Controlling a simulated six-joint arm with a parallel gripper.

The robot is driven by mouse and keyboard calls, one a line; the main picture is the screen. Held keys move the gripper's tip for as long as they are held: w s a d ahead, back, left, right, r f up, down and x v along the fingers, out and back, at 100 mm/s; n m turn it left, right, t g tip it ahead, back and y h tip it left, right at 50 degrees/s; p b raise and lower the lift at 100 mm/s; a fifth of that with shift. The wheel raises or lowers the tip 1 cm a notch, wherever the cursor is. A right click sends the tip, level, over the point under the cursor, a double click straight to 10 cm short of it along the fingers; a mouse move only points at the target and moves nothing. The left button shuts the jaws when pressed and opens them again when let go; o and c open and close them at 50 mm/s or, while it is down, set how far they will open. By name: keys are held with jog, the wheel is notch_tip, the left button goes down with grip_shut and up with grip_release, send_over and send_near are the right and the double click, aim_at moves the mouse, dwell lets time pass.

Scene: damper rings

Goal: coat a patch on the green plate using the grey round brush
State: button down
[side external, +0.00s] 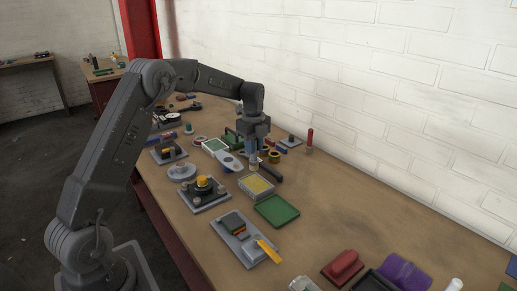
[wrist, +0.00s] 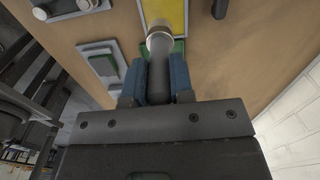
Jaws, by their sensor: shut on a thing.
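My gripper (side external: 254,158) is shut on the grey round brush (wrist: 159,62), with a blue finger on each side of its dark handle. The brush's pale metal collar (wrist: 160,33) points away from the fingers; its bristles are hard to make out. In the side view the brush end hangs just behind and above the far edge of a pale tray with yellow filling (side external: 256,186). That yellow filling also shows past the brush in the wrist view (wrist: 166,12). The green plate (side external: 277,210) lies flat on the table in front of the tray, apart from the gripper.
A dark fixture with a yellow top (side external: 203,190) stands left of the tray. A grey board with a yellow-handled tool (side external: 250,239) lies nearer. A black-handled item (side external: 270,172) lies close right of the gripper. A red block (side external: 343,266) is at the front right. Bare table lies right of the green plate.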

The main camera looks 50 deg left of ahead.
aim_at(254, 163)
jog(key=shift+f, duration=2.7)
jog(key=shift+f, duration=0.65)
jog(key=shift+r, duration=0.15)
jog(key=shift+r, duration=3.45)
jog(key=shift+d, duration=0.1)
